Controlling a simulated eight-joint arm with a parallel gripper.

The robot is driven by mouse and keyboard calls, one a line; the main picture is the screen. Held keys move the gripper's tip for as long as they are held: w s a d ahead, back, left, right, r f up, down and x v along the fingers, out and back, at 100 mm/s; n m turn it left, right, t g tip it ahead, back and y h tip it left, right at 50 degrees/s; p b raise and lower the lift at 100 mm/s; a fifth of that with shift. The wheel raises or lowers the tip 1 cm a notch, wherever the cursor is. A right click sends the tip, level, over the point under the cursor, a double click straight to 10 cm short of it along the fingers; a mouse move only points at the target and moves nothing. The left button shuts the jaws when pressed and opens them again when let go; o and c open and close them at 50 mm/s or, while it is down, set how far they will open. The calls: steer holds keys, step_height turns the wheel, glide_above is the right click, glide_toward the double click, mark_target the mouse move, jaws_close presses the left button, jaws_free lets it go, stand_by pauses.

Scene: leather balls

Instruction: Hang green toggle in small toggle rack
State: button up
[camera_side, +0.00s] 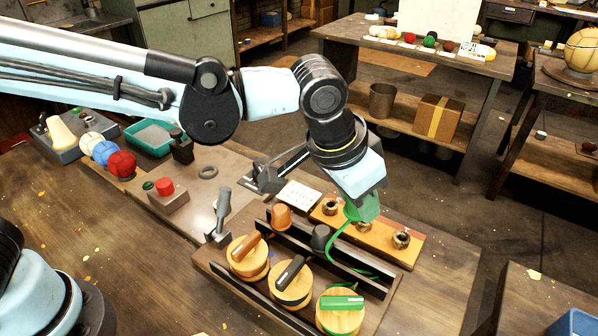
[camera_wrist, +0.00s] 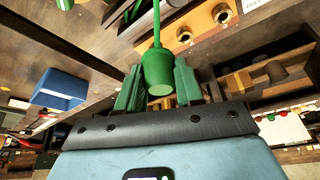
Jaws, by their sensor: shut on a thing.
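My gripper (camera_side: 362,207) is shut on a green cup-shaped toggle (camera_wrist: 159,76), held above the right part of the wooden board. In the wrist view the toggle sits between the two green fingers. A green cord (camera_side: 333,243) runs from it down to the board. A dark-railed rack (camera_side: 345,262) on the board holds an orange toggle (camera_side: 282,217) and a grey toggle (camera_side: 320,237). Behind it, an orange-tan strip (camera_side: 382,240) carries three brass ring fittings. I cannot tell which of the two is the small toggle rack. The gripper partly hides the strip.
Three round wooden knobs stand along the board's front, with brown (camera_side: 246,248), black (camera_side: 291,270) and green (camera_side: 341,303) handles. A metal post (camera_side: 222,210) stands at the board's left. A white card (camera_side: 298,195) lies behind. A blue box (camera_side: 577,323) is at the lower right.

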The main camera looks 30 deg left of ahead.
mark_target(352, 218)
steer(key=shift+m, duration=0.3)
steer(key=shift+s+d+f, duration=0.25)
steer(key=shift+d+f, duration=0.4)
steer(key=shift+f, duration=0.35)
steer(key=shift+s+d+f, duration=0.2)
steer(key=shift+d+f, duration=0.5)
steer(key=shift+f, duration=0.35)
steer(key=shift+s+d+f, duration=0.25)
steer(key=shift+d+f, duration=0.4)
steer(key=shift+f, duration=0.35)
steer(key=shift+f, duration=1.65)
steer(key=o, duration=1.1)
steer(key=shift+r, duration=0.15)
steer(key=v, duration=1.2)
steer(key=shift+a, duration=0.2)
